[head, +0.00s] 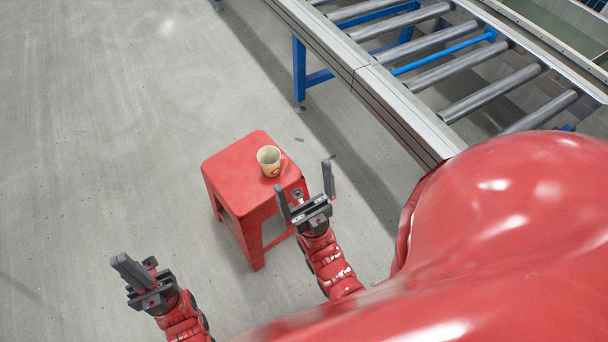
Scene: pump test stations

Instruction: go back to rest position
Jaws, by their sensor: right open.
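My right gripper (304,181) is open, its two fingers spread apart with nothing between them. It is at the right side of a red stool (228,178) in the picture, near the stool's right corner. My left gripper (140,269) is at the lower left, over bare floor and apart from the stool. Nothing is seen in it, but its fingers overlap at this angle and their gap is unclear. A cream cup (269,160) with an orange mark stands upright on the stool top, apart from both grippers.
A roller conveyor (400,112) with grey rollers, a metal side rail and blue legs (299,68) runs across the upper right. The grey floor (100,120) on the left is open and clear.

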